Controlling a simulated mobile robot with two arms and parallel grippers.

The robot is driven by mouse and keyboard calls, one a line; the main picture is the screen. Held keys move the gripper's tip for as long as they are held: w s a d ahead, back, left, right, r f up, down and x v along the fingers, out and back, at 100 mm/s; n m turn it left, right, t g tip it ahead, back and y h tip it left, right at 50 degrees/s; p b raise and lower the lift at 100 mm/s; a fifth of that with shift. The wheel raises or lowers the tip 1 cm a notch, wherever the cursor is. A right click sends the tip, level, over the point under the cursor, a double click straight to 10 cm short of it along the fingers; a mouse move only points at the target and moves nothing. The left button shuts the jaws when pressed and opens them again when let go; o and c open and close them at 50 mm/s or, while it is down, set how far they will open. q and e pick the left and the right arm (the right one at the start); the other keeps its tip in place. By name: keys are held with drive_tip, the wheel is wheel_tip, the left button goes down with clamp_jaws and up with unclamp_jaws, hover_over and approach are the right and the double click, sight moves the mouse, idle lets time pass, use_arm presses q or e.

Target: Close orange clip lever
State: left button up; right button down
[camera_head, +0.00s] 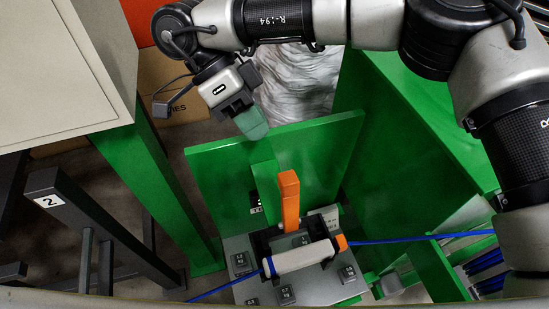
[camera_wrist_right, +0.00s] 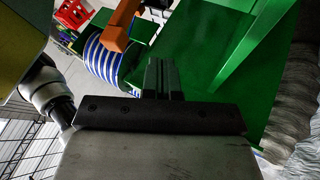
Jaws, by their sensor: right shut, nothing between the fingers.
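The orange clip lever (camera_head: 289,200) stands upright on the grey fixture plate (camera_head: 240,243), in front of a green panel. A white bar-shaped part (camera_head: 301,258) with an orange end lies across the fixture, and the blue cable (camera_head: 420,238) runs out from both its sides. My right gripper (camera_head: 254,124) is shut and empty, above and behind the lever, near the green panel's top edge, apart from the lever. In the right wrist view the orange lever (camera_wrist_right: 120,25) shows at the top, left of the shut fingers (camera_wrist_right: 162,78). My left gripper is not in view.
Green panels (camera_head: 375,150) stand behind and to the right of the fixture. A dark frame marked 2 (camera_head: 50,201) and a pale cabinet (camera_head: 60,70) are at the left. A cardboard box (camera_head: 165,85) and wrapped grey material (camera_head: 297,85) lie behind.

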sight(289, 204)
drive_tip(key=s+d+f+p, duration=0.1)
drive_tip(key=s+d+f, duration=0.1)
drive_tip(key=s, duration=0.3)
drive_tip(key=shift+d, duration=0.6)
